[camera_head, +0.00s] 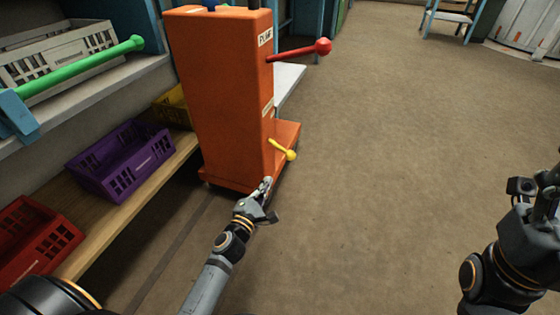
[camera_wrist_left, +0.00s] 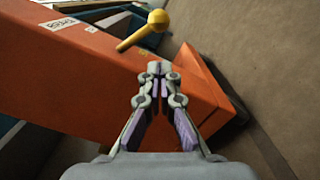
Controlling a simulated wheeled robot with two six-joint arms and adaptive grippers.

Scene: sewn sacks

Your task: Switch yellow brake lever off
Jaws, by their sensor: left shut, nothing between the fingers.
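The yellow brake lever (camera_head: 283,149) sticks out low on the side of the orange machine (camera_head: 222,100), its ball end pointing right and slightly down in the head view. In the left wrist view the lever (camera_wrist_left: 141,31) shows just beyond the fingertips, with its ball at upper right. My left gripper (camera_head: 266,186) is shut and empty, below and slightly left of the lever in the head view. In the left wrist view its fingertips (camera_wrist_left: 159,68) meet and appear apart from the lever. My right gripper is at the right edge of the head view, its fingers not clearly seen.
A red-knobbed lever (camera_head: 300,50) sticks out higher on the machine. A green lever (camera_head: 85,66) is at upper left. Purple (camera_head: 120,160), red (camera_head: 38,237) and yellow (camera_head: 174,106) crates sit on the wooden shelf at left. The brown floor (camera_head: 400,130) to the right is clear.

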